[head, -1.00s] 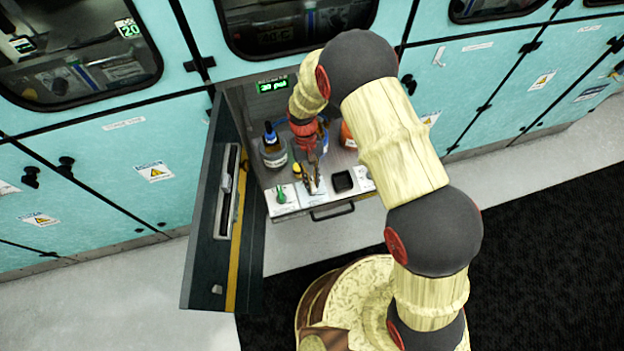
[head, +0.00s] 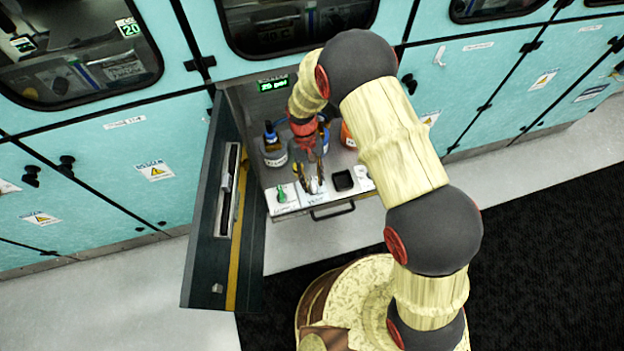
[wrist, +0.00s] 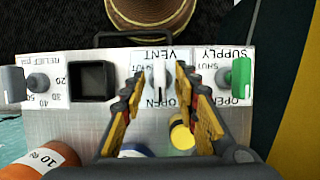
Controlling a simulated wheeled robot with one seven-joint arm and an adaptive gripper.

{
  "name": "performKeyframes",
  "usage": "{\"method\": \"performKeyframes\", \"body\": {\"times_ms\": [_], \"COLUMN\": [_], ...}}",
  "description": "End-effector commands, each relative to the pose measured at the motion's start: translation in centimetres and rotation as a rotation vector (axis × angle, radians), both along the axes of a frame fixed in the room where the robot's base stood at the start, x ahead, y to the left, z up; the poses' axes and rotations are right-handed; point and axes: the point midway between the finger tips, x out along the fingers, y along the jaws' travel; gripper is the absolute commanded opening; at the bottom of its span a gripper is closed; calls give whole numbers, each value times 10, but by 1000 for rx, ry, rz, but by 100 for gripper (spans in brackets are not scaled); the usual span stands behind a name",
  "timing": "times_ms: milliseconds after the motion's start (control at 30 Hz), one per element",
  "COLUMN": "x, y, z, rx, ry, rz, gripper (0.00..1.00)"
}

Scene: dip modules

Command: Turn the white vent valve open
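The white vent valve (wrist: 158,80) is on the panel's VENT plate in the wrist view. Its thin lever stands lengthwise in that picture, its near end by the OPEN label. My gripper (wrist: 159,76) has one finger on each side of the lever, with visible gaps, so it is open around it. Whether a fingertip touches the lever is unclear. In the head view my gripper (head: 312,183) is over the middle of the panel, and the white lever (head: 314,186) shows small between the fingers.
The green supply valve (wrist: 240,74) and grey relief knob (wrist: 38,82) flank the vent plate. A black square holder (wrist: 93,80) sits between vent and relief. Bottles, one orange (wrist: 45,160), stand behind the panel. The open cabinet door (head: 212,230) bounds the left side.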

Motion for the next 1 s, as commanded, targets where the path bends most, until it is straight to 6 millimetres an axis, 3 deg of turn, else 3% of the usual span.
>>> {"method": "performKeyframes", "body": {"times_ms": [267,700,1000], "x": [3,33,43], "y": [1,11,15], "z": [6,80,109], "rx": [0,2,0], "ry": [-1,-3,0], "rz": [0,0,0], "gripper": [30,30,30]}}
